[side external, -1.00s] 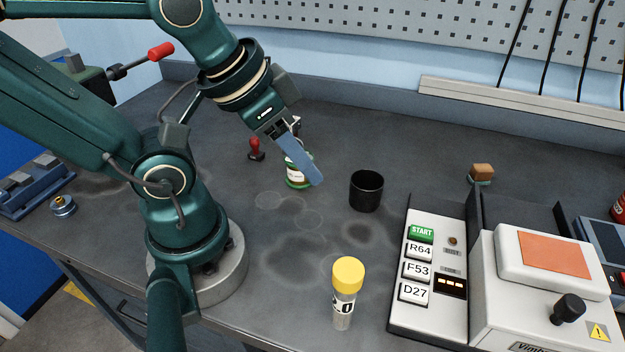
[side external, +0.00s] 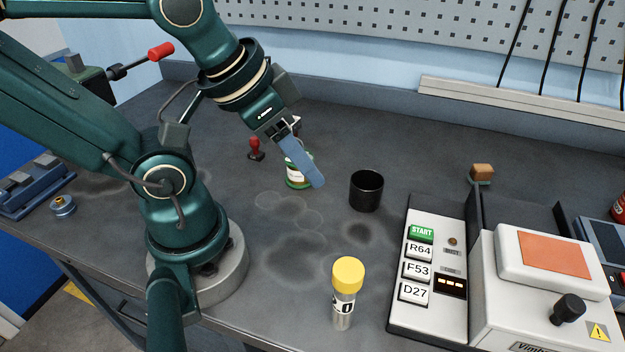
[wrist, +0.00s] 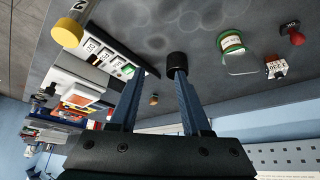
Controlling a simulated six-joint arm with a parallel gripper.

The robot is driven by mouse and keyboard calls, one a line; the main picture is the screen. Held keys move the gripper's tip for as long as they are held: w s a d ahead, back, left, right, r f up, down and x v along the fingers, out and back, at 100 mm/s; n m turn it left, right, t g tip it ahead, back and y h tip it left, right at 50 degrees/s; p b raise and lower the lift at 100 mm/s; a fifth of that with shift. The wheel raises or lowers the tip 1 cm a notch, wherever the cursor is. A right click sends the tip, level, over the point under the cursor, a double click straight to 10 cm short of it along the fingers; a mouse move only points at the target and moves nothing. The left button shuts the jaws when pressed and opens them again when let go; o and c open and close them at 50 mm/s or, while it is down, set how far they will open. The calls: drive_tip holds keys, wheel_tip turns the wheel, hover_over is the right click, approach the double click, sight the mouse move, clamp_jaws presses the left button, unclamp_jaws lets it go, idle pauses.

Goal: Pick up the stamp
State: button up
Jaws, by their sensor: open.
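The stamp (side external: 256,149) has a red knob handle on a dark base and stands upright on the bench, left of my gripper in the side view. In the wrist view the stamp (wrist: 292,35) is at the upper right, well off to the side of the fingers. The stamp is clear of the fingers.
A black cup (side external: 366,192), a yellow-capped vial (side external: 346,290) and a button panel (side external: 437,306) stand to the right.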

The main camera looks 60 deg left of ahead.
drive_tip(key=shift+o, duration=0.4)
drive_tip(key=w+a+r+m+g+y, duration=0.2)
drive_tip(key=w+a+g+y, duration=0.15)
drive_tip(key=a, duration=0.35)
drive_tip(key=w+a+r+m+g+y, duration=0.2)
drive_tip(key=w+a+g+y, duration=0.15)
drive_tip(key=a, duration=0.35)
drive_tip(key=w+a+f+g, duration=0.2)
drive_tip(key=a+f+g, duration=0.4)
drive_tip(key=g+y, duration=0.1)
drive_tip(key=g, duration=0.1)
approach(255, 148)
drive_tip(key=shift+w+a+r, duration=0.35)
drive_tip(key=shift+a+r, duration=0.15)
drive_tip(key=shift+r, duration=0.2)
drive_tip(key=shift+s+a+f+g, duration=0.1)
drive_tip(key=shift+s+f+g, duration=0.1)
drive_tip(key=shift+g, duration=0.1)
drive_tip(key=shift+x, duration=3.65)
